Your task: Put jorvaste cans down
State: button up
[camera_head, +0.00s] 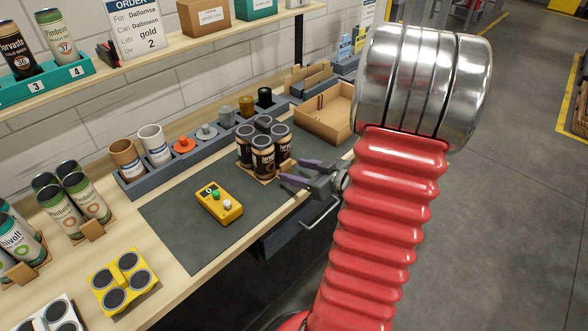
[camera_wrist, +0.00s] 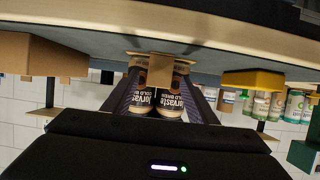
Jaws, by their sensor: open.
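Several dark jorvaste cans (camera_head: 263,160) stand upright, close together, in a cardboard carrier on the dark mat (camera_head: 180,222). My gripper (camera_head: 284,172) is at their right side, low near the bench's front edge. Its jaws are open, with the fingertips close to the carrier. In the wrist view, which is upside down, two jorvaste cans (camera_wrist: 172,104) show between the spread fingers (camera_wrist: 160,82), with a cardboard tab (camera_wrist: 158,60) beside them. Whether a finger touches the carrier I cannot tell. Another jorvaste can (camera_head: 18,55) stands in a teal holder on the shelf.
A yellow button box (camera_head: 219,203) sits on the mat left of the cans. A grey rack (camera_head: 190,153) with cups and colour pots runs behind. An open cardboard box (camera_head: 325,112) stands at the right. Other can packs (camera_head: 85,200) and a yellow can carrier (camera_head: 124,281) are at the left.

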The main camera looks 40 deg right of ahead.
jog(key=v, duration=0.9)
jog(key=shift+r, duration=0.1)
dwell(0.7)
jog(key=w+d+r+g+h, duration=0.1)
jog(key=w+r+g+h, duration=0.1)
jog(key=w+r+h, duration=0.5)
jog(key=w+a+r+m+g, duration=0.2)
jog(key=w+a+r, duration=0.1)
jog(key=a+r, duration=0.15)
jog(key=s+a+g+y, duration=0.2)
jog(key=s+a, duration=0.4)
jog(key=a, duration=0.8)
jog(key=s+a+n+g+y, duration=0.1)
jog(key=s+a+y, duration=0.3)
jog(key=a, duration=1.1)
jog(key=shift+s+f+n+g+y, duration=0.35)
jog(key=shift+s+g, duration=0.15)
jog(key=shift+s, duration=0.7)
